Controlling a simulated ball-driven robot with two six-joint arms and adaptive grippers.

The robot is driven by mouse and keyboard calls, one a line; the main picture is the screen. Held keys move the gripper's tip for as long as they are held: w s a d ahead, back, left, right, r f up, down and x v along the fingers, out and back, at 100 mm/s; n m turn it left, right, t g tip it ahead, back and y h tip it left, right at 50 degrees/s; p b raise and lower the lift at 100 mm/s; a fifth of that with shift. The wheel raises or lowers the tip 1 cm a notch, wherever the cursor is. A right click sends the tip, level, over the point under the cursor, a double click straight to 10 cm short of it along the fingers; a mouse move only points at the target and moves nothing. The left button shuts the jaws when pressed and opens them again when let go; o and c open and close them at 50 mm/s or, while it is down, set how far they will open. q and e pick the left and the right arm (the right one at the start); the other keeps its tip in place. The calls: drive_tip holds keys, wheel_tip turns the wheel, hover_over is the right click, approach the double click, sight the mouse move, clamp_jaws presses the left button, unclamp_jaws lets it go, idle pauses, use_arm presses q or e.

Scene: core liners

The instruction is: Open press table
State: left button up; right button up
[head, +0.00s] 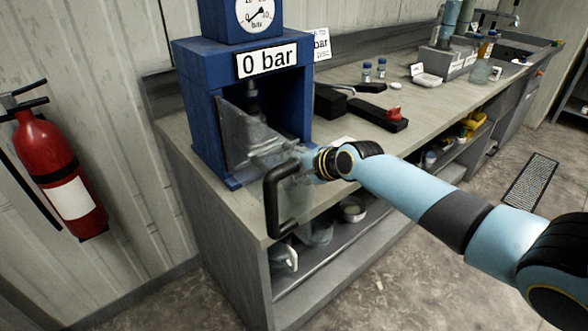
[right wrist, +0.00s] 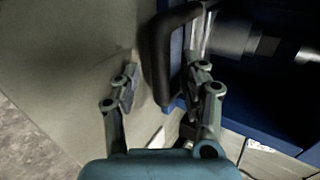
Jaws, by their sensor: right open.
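The blue press (head: 190,110) stands on the workbench's near-left end, with a "0 bar" sign on its front. Its clear guard panel (head: 243,135) is at the front opening and carries a black handle (head: 272,205). I cannot tell how far the panel stands from the frame. The handle also shows in the right wrist view (right wrist: 160,50). My right gripper (right wrist: 162,78) is open, with one finger on each side of the handle. Contact is not clear. In the head view my right gripper (head: 290,165) is partly hidden behind the handle and panel. My left gripper is not in view.
The grey workbench (head: 345,130) holds a black tray (head: 378,114), small bottles (head: 374,70) and a sink at the far end. Open shelves with bowls lie below. A red fire extinguisher (head: 58,165) hangs at the left wall. Floor in front is free.

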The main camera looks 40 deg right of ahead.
clamp_jaws()
idle(0.3)
drive_tip(key=shift+f, duration=0.1)
